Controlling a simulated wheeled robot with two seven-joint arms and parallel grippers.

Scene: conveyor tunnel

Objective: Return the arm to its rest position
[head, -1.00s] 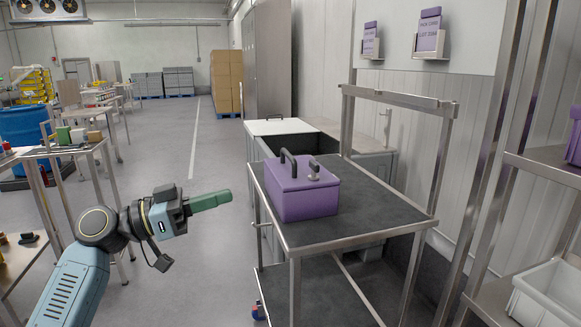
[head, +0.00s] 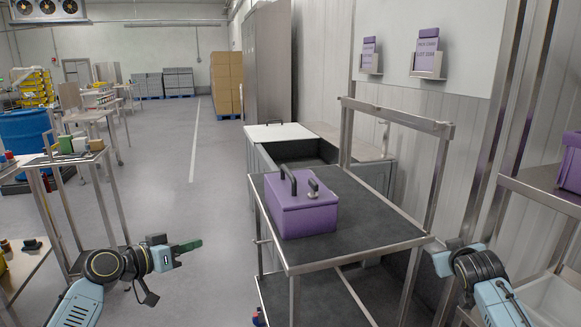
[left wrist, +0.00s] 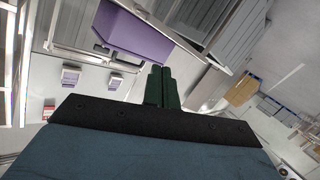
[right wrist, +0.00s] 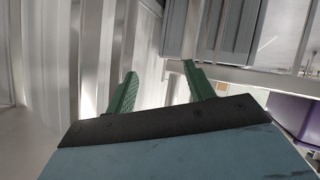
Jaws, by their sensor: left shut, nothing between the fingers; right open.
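My left gripper (head: 190,246) is left of the steel cart, over the floor, apart from everything. Its green fingers are together and empty, as the left wrist view (left wrist: 161,86) also shows. My right arm comes in at the lower right, right of the cart. My right gripper (right wrist: 160,82) is open and empty in the right wrist view, its two green fingers spread apart. In the head view its fingers are hard to make out.
A purple box (head: 306,212) with a black handle stands on the dark top of the cart (head: 365,238). A shelf rack (head: 540,185) stands at the right. A side table (head: 62,157) with small items is at the left. The floor between table and cart is clear.

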